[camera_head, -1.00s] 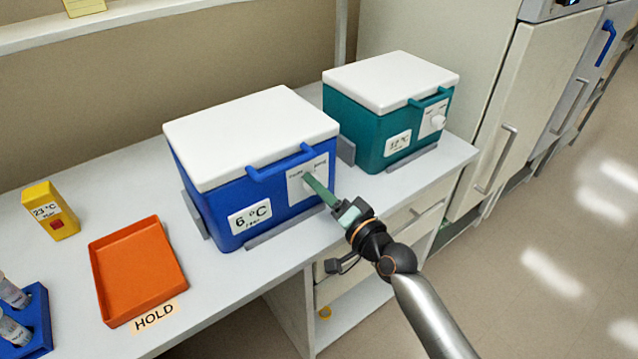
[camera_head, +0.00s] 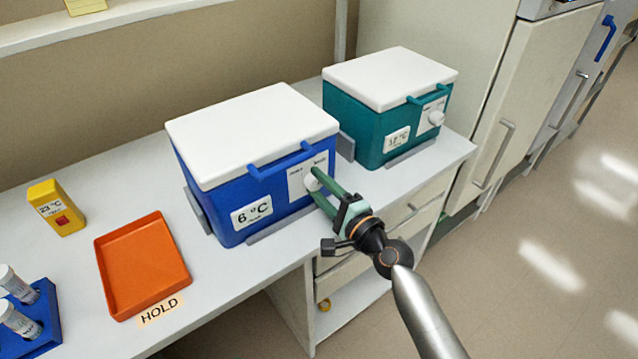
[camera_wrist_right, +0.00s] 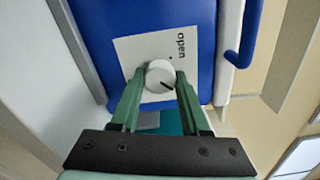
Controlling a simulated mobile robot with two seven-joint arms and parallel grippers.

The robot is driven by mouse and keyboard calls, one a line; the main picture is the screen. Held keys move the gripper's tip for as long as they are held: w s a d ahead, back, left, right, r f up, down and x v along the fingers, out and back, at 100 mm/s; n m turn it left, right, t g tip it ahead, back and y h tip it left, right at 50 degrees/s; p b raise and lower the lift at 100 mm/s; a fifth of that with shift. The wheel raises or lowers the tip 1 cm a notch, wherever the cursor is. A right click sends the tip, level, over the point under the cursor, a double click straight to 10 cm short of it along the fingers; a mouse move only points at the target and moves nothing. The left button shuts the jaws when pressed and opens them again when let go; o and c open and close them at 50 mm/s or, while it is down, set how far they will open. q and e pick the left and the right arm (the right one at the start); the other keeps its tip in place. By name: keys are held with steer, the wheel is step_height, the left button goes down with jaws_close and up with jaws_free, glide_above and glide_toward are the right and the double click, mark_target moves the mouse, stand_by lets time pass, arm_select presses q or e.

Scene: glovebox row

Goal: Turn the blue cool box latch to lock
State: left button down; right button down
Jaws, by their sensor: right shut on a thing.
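The blue cool box (camera_head: 210,180) stands on the bench with its white lid (camera_head: 250,130) shut. On its front, a white plate carries the round white latch knob (camera_head: 312,180). My right gripper (camera_head: 318,188) is shut on this knob, its green fingers on either side of it. In the right wrist view the knob (camera_wrist_right: 160,77) sits between the fingertips of my gripper (camera_wrist_right: 160,85). A dark line on the knob points down and to the right there, away from the word "open" on the plate (camera_wrist_right: 135,50). My left gripper is out of view.
A teal cool box (camera_head: 365,125) with a similar knob stands behind to the right. An orange tray (camera_head: 178,240) lies at the left, near a yellow thermometer (camera_head: 56,207) and a blue tube rack (camera_head: 45,315). The bench front edge is below my gripper.

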stand_by(0.4)
steer(key=shift+c, duration=1.9)
jaws_free()
steer(key=shift+s, duration=0.1)
steer(key=v, duration=1.2)
steer(key=shift+b, duration=0.35)
steer(key=shift+s+d+f, duration=0.15)
steer(key=shift+s, duration=0.05)
steer(key=s+d+f+n+g+h, duration=0.2)
steer(key=s+d+f+n+h, duration=0.2)
steer(key=s+f+n, duration=0.3)
steer(key=s+d+f+n+g+h, duration=0.3)
steer(key=s+f+n, duration=0.5)
steer(key=f, duration=0.9)
steer(key=s+d+h, duration=0.1)
steer(key=s+d, duration=0.1)
steer(key=shift+s+d+f+n, duration=0.2)
steer(key=shift+s+n, duration=0.1)
steer(key=shift+s, duration=0.1)
